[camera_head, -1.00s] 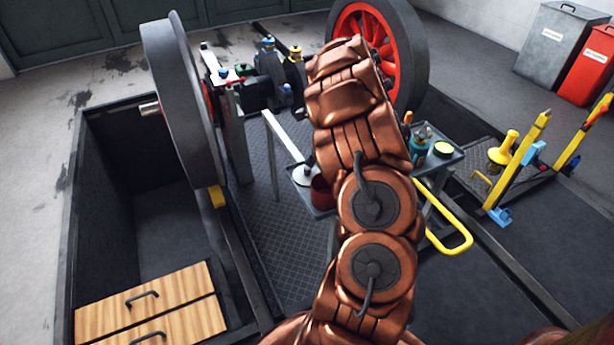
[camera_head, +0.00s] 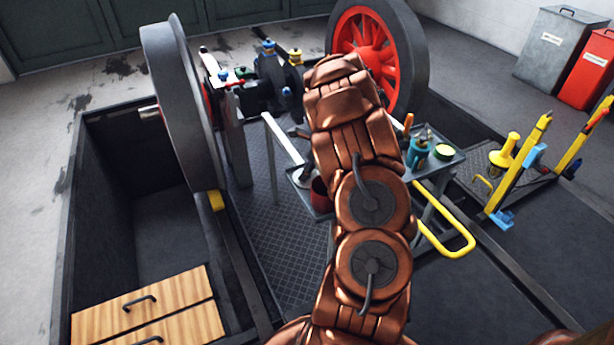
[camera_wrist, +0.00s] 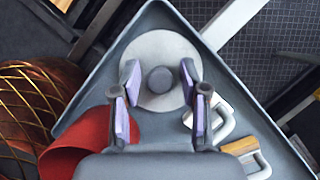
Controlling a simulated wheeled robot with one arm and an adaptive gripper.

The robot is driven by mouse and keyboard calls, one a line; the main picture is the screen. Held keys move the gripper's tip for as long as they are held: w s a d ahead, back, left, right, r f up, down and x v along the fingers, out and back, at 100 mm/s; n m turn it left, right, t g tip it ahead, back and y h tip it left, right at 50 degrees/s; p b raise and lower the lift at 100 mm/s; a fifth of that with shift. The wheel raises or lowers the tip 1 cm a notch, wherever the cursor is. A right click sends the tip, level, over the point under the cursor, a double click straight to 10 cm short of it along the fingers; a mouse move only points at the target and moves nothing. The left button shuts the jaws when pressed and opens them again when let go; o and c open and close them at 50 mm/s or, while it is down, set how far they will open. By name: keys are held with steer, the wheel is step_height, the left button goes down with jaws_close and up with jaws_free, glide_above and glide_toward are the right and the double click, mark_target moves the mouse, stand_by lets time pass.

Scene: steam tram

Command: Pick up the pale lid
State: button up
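The pale lid (camera_wrist: 160,50), a light grey disc with a dark round knob (camera_wrist: 160,80), lies on the grey tray (camera_wrist: 77,116) in the wrist view. My gripper (camera_wrist: 160,84) is open above it. Its two purple-padded fingers stand on either side of the knob, with a gap on each side. Their height over the lid is hard to tell.
A red pot (camera_wrist: 88,148) stands on the tray just left of the lid. A white-handled item (camera_wrist: 222,122) and a wood-and-white item (camera_wrist: 245,150) lie to the right. A yellow rail (camera_head: 450,243) and large wheels (camera_head: 182,110) stand around the work area.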

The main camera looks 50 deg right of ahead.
jaws_close()
steer(key=shift+r, duration=0.15)
